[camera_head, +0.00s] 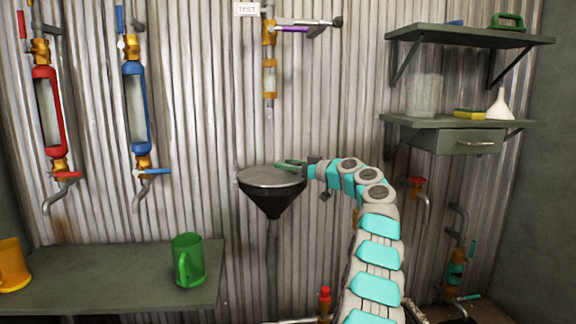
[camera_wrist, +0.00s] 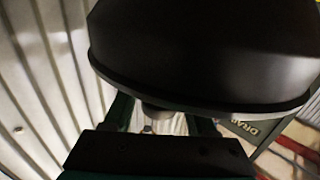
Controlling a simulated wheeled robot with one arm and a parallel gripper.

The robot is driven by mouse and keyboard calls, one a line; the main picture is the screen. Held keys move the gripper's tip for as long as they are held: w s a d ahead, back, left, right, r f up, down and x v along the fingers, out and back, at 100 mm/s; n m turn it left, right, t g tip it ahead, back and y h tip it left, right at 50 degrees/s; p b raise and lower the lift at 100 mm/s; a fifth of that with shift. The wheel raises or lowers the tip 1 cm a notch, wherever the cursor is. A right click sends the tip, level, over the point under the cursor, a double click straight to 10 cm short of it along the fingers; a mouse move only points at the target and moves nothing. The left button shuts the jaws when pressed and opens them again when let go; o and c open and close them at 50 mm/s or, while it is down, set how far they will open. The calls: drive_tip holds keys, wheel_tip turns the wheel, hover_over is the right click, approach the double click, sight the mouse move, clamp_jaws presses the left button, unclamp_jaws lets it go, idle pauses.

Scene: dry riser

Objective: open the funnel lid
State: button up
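The black funnel (camera_head: 274,200) stands upright against the corrugated wall on a vertical pipe. Its flat grey lid (camera_head: 262,179) lies over the top, closed. My gripper (camera_head: 283,165) is at the back right of the lid, close to its rim, with its green fingers pointing left. In the wrist view a large dark rounded body (camera_wrist: 205,50), apparently the funnel and its lid, fills the top. My gripper's fingers (camera_wrist: 163,122) show apart below its edge. A small greyish part (camera_wrist: 155,110) shows between them; I cannot tell whether they touch it.
A vertical pipe with brass fittings (camera_head: 269,78) comes down above the funnel. A green mug (camera_head: 188,262) stands on the left bench (camera_head: 110,285). Shelves with a drawer (camera_head: 455,142) are at right. Red and blue sight-glass units hang at left.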

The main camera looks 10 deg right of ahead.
clamp_jaws()
idle(1.1)
